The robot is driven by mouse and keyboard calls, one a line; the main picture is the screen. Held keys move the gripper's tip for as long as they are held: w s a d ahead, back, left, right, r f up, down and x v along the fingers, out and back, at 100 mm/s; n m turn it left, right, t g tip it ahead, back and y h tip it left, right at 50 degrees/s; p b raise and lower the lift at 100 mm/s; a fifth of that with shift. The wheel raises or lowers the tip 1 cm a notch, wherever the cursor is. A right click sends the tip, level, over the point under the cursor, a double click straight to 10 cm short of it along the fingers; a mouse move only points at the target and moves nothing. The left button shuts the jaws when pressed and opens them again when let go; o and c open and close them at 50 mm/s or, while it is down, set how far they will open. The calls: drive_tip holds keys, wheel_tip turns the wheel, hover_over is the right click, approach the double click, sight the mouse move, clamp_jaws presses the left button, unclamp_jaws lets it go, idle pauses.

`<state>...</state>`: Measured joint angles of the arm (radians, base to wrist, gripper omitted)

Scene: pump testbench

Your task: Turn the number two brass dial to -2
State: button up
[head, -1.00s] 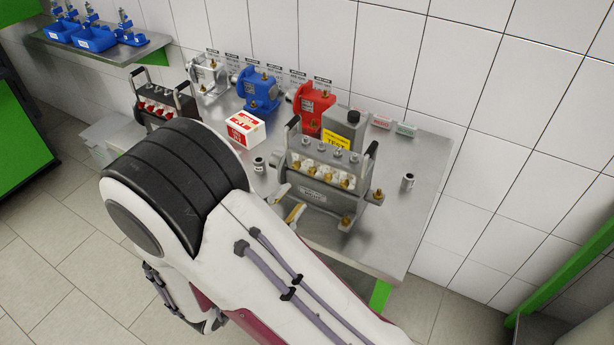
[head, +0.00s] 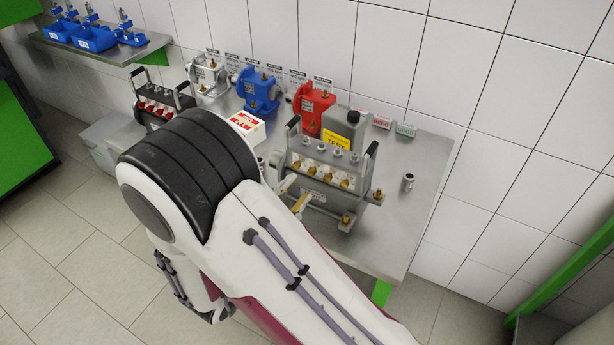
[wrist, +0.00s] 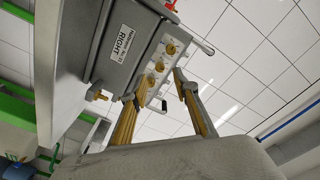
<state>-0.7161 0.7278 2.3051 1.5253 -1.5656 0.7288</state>
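The grey pump unit (head: 313,190) with black side handles stands on the steel bench, right of centre. A row of brass dials (head: 326,176) on white plates runs along its front face. Dial numbers and settings are too small to read. My gripper (wrist: 166,86) is open, with its yellow-padded fingers apart and nothing visible between them. Its tips point toward the dial row. In the head view the fingers (head: 294,194) are just in front of the pump's left side.
A red pump (head: 313,104), blue pump (head: 259,92) and grey canister (head: 343,126) stand behind. A red-and-white box (head: 246,124) is to the left.

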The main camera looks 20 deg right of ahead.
sight(310, 174)
drive_tip(key=shift+x, duration=2.9)
clamp_jaws()
